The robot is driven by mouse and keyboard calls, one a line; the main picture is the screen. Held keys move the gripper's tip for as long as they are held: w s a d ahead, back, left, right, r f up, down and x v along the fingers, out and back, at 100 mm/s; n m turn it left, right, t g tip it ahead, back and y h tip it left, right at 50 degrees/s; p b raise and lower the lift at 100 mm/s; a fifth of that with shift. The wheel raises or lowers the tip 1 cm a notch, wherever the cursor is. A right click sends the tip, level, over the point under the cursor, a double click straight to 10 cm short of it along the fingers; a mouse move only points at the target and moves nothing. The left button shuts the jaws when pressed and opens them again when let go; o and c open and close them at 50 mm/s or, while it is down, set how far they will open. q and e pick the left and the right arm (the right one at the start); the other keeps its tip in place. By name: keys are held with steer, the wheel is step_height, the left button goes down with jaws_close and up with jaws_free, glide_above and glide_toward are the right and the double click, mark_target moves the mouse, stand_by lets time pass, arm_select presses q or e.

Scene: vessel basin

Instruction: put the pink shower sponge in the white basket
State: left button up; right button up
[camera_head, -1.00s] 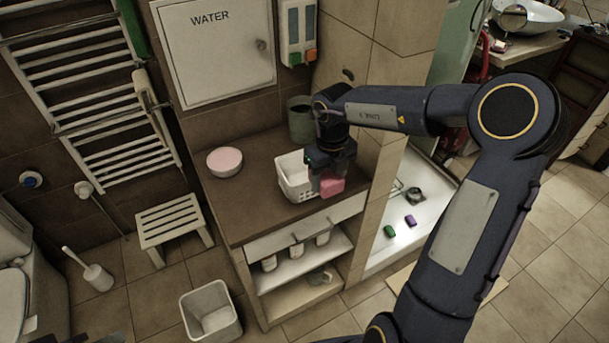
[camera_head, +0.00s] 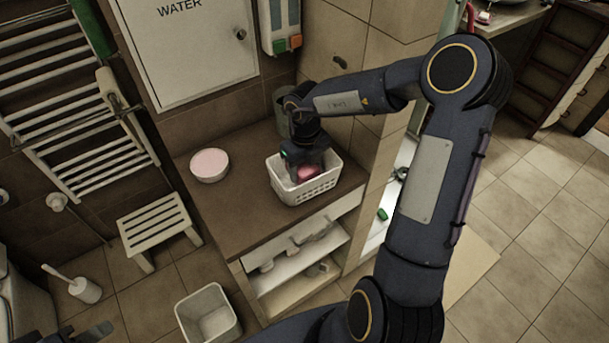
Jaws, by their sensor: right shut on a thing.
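The white basket (camera_head: 322,186), with a slotted wall, stands on the brown counter near its right front corner. My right gripper (camera_head: 303,174) points down into the basket's opening and is shut on the pink shower sponge (camera_head: 309,172). The sponge is within the rim, partly hidden by the gripper. I cannot tell whether it touches the basket floor. A dark part that looks like my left gripper (camera_head: 92,332) shows at the bottom left edge, mostly out of frame.
A round bowl with a pink top (camera_head: 209,164) stands on the counter (camera_head: 232,212) left of the basket. A grey-green cup (camera_head: 283,104) is behind my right gripper. A white stool (camera_head: 156,226) and an open white bin (camera_head: 208,314) stand on the floor.

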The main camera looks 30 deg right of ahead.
steer(key=shift+f, duration=1.75)
steer(key=o, duration=0.9)
steer(key=shift+f, duration=0.15)
